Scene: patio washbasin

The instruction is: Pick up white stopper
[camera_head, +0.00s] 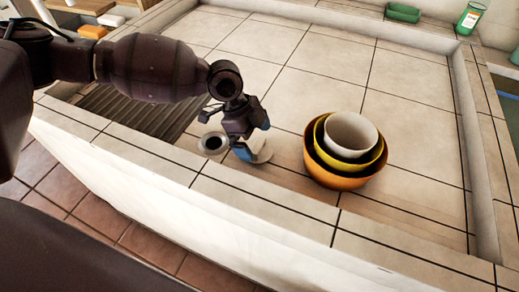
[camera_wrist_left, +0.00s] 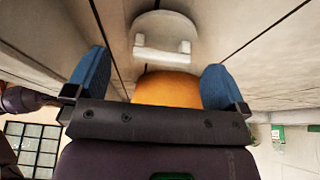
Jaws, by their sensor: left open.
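The white stopper (camera_head: 261,151) is a pale round disc on the tiled basin floor, partly hidden behind my left gripper (camera_head: 251,136) in the head view. In the left wrist view the stopper (camera_wrist_left: 162,38) shows as a white disc with a raised bar, beyond the blue fingertips and roughly centred between them. My left gripper is open, with nothing visibly held. It is low and close to the stopper; I cannot tell whether a fingertip touches it. My right gripper is in neither view.
Nested bowls, orange outside (camera_head: 345,179), stand right of the gripper; the orange bowl (camera_wrist_left: 168,88) also shows in the wrist view. A round drain (camera_head: 212,143) lies left of the stopper. The tiled front ledge (camera_head: 255,200) is close. A green tray (camera_head: 403,12) is at the back.

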